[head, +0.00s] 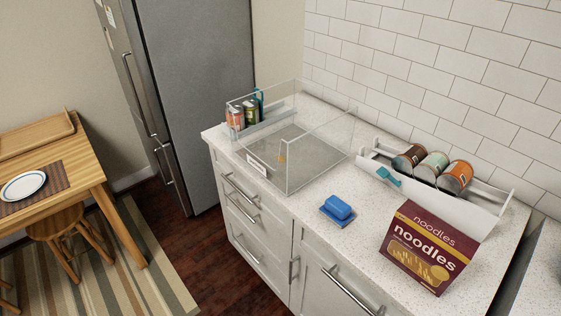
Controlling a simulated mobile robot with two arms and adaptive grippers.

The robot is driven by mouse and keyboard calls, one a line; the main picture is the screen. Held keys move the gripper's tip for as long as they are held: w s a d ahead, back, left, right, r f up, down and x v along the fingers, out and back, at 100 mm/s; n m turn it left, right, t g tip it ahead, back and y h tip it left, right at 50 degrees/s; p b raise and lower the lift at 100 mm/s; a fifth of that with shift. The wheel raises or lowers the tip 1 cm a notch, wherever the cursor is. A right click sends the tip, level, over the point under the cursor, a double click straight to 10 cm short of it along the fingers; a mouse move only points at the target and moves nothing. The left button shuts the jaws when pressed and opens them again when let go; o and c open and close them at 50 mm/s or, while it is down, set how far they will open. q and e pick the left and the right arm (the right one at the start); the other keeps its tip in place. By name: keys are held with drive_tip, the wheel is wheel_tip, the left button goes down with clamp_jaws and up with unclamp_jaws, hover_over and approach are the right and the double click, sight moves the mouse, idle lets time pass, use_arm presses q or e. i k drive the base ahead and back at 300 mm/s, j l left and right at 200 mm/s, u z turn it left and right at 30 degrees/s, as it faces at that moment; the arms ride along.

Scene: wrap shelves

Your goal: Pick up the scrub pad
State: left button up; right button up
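A blue scrub pad (338,208) is on the speckled white countertop near its front edge, in the head view. It looks like a rounded blue block on top of a flat, darker blue base (330,216). I cannot tell whether the two are one piece. It lies between the clear box and the noodles box. Nothing covers it. Neither of my grippers is in view.
A clear box (316,148) stands left of the pad, with several cans (236,117) behind it. A white rack (446,196) with three cans is at the back right. A noodles box (424,250) stands at right. Counter (300,215) around the pad is free.

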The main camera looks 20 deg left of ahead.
sight(338, 212)
drive_tip(key=z, duration=1)
drive_tip(key=k+j+z, duration=0.3)
drive_tip(key=j, duration=0.2)
drive_tip(key=k+j+z, duration=0.3)
drive_tip(key=k+j, duration=0.15)
